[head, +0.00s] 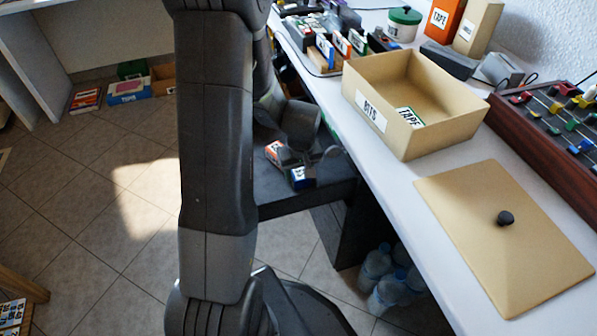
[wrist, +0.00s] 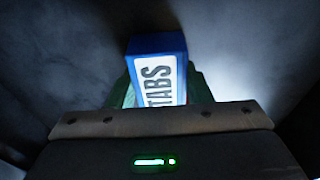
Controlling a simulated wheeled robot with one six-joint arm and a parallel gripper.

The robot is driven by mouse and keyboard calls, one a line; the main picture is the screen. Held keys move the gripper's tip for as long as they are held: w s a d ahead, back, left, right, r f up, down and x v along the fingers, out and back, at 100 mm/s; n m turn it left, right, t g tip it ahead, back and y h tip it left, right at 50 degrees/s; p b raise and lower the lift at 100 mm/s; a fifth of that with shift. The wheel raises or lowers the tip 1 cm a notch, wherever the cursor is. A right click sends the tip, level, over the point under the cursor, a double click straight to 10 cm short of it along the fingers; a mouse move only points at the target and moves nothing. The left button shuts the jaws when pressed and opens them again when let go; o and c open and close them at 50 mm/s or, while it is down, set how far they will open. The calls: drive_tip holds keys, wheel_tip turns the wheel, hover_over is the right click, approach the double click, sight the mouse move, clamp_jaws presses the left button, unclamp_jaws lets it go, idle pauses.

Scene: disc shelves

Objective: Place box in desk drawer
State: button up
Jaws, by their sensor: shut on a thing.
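A small blue box with a white label reading TABS (wrist: 158,72) stands out beyond my gripper in the wrist view. In the head view my gripper (head: 292,165) is low beside the desk's left edge, shut on the box, whose blue and white part (head: 299,176) shows between the fingers. An orange and white patch shows just left of it; I cannot tell what it belongs to. A dark grey drawer unit (head: 335,192) juts out below the desktop, under my gripper. Its inside is mostly hidden. Dark walls surround the box in the wrist view.
On the white desk (head: 392,190) stand an open tan BITS bin (head: 430,125) holding a TAPE box, a tan lid (head: 503,250) with a black knob, and a mixer panel (head: 560,130). Water bottles (head: 385,280) stand below. The tiled floor at left is mostly clear.

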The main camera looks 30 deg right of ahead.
sight(301, 174)
drive_tip(key=shift+f, duration=0.15)
drive_tip(key=o, duration=1)
wheel_tip(301, 174, up, 12)
drive_tip(key=s+p, duration=0.1)
drive_tip(key=p, duration=0.2)
drive_tip(key=shift+s+a+p, duration=0.25)
drive_tip(key=shift+s+p, duration=0.05)
drive_tip(key=shift+s, duration=0.05)
